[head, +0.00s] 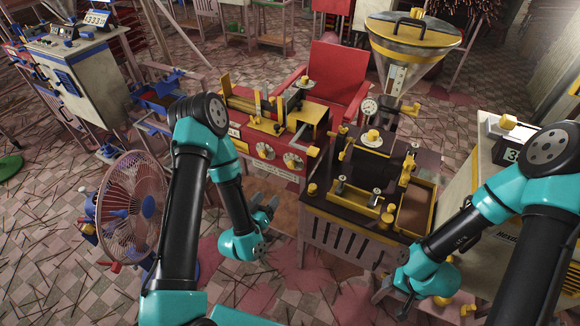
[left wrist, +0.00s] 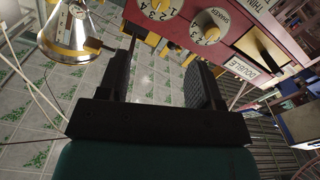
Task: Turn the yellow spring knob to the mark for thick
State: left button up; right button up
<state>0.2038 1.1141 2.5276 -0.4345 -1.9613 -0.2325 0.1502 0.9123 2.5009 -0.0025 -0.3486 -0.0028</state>
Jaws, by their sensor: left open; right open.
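The red machine (head: 270,173) has a front panel with two pale round dials and a yellow part (head: 239,146) at its left end. In the left wrist view a yellow part (left wrist: 264,46) sits on the red panel between labels reading THIN and DOUBLE. It may be the spring knob; its pointing direction is unclear, and I cannot read a thick mark. Two numbered dials (left wrist: 210,26) with yellow centres are beside it. My left gripper (head: 266,207) is open and empty, below and in front of the panel, apart from it. My right gripper (head: 403,291) is open, low at the right.
A dark bench (head: 340,205) with yellow-trimmed parts stands right of the red machine. A steel hopper (head: 412,45) with a yellow lid is behind it. A fan (head: 128,203) stands left of my left arm. Sticks litter the tiled floor; open space lies before the red machine.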

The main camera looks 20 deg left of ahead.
aim_at(290, 166)
pick_arm(q)
jog(key=shift+w, duration=0.1)
jog(key=x, duration=1.7)
jog(key=shift+w, duration=0.15)
jog(key=c, duration=0.9)
